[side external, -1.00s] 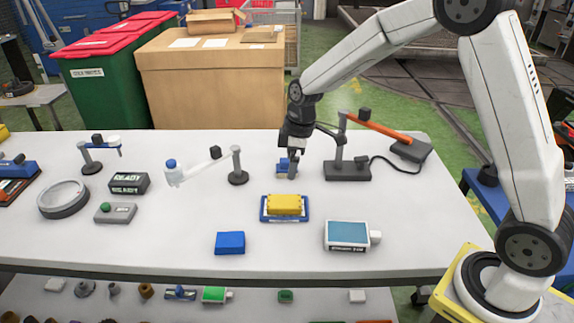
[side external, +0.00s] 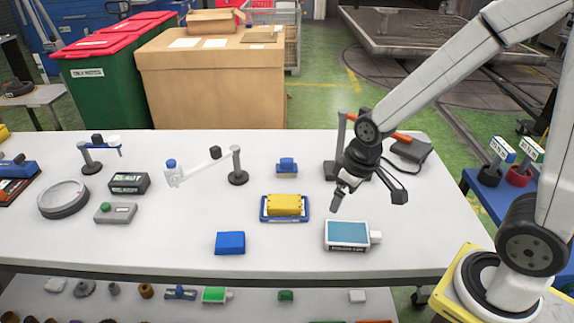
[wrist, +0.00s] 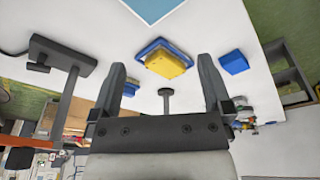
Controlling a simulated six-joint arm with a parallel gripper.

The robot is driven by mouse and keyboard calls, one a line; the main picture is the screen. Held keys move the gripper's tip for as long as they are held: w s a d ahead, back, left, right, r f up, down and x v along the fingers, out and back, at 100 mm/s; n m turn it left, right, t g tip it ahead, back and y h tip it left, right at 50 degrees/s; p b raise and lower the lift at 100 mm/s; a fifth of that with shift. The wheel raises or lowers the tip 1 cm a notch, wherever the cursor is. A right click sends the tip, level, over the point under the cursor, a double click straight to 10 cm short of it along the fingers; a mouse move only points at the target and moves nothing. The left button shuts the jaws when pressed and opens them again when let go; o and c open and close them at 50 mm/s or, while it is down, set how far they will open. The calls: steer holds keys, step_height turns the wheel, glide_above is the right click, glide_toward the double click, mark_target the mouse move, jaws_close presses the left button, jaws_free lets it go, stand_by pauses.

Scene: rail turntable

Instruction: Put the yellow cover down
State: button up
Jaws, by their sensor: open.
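The yellow cover (side external: 285,204) lies on a blue tray-like base (side external: 264,215) near the middle of the white table. The cover (wrist: 166,64) and its blue base (wrist: 147,49) also show in the wrist view, beyond my fingertips. My gripper (side external: 335,207) is open and empty, above the table to the right of the cover and just behind the blue-screened device. In the wrist view its two fingers (wrist: 161,62) stand wide apart with nothing between them. The cover is apart from the fingers.
A blue block (side external: 230,243) lies front left of the cover. The blue-screened device (side external: 347,233) stands front right. A small blue part (side external: 287,168) sits behind. A dark stand with an orange arm (side external: 342,130) is behind my gripper. A post with a pale arm (side external: 237,170) stands left.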

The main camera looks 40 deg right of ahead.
steer(key=s, duration=0.1)
steer(key=s+m, duration=0.1)
steer(key=s, duration=0.1)
steer(key=shift+s+f, duration=0.15)
steer(key=shift+f, duration=0.15)
